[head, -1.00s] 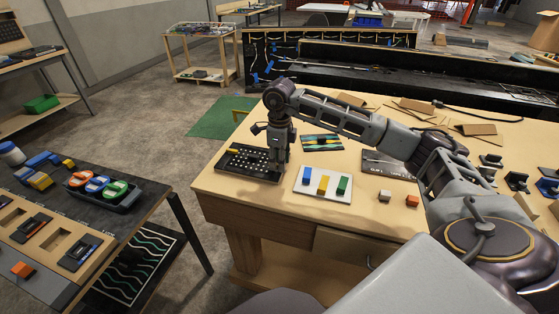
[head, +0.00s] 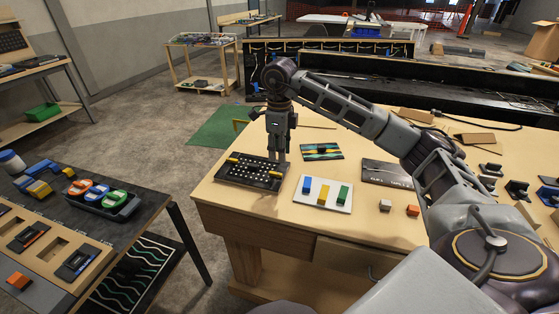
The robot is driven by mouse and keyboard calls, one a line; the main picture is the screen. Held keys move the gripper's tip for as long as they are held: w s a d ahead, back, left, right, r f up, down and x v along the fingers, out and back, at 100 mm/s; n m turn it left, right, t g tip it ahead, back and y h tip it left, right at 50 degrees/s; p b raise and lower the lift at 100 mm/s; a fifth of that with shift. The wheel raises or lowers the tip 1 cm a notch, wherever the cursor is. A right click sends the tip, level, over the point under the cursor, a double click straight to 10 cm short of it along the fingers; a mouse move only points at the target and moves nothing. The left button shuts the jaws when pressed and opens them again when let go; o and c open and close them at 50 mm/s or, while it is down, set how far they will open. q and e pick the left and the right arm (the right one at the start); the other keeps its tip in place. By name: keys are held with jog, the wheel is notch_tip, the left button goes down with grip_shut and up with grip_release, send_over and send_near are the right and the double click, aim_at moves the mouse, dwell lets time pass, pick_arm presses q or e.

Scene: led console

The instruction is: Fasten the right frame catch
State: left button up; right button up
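The black console frame (head: 225,175), with rows of small light dots, lies on the left part of the wooden table (head: 385,230). A yellow catch (head: 233,160) shows at its far left side. The right yellow catch (head: 272,174) shows at its right side, close below my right gripper. Whether that catch is fully seated is too small to tell. My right gripper (head: 278,158) points down over the frame's right side; its fingers look close together, and contact with the catch is unclear. My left gripper is not in view.
A white tray (head: 314,201) with blue, yellow and green blocks lies right of the frame. A dark panel with coloured stripes (head: 321,152) lies behind it. A grey cube (head: 385,205) and an orange cube (head: 413,210) stand further right. A dark side table (head: 150,200) is at left.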

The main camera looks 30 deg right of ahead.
jog(key=shift+r, duration=2)
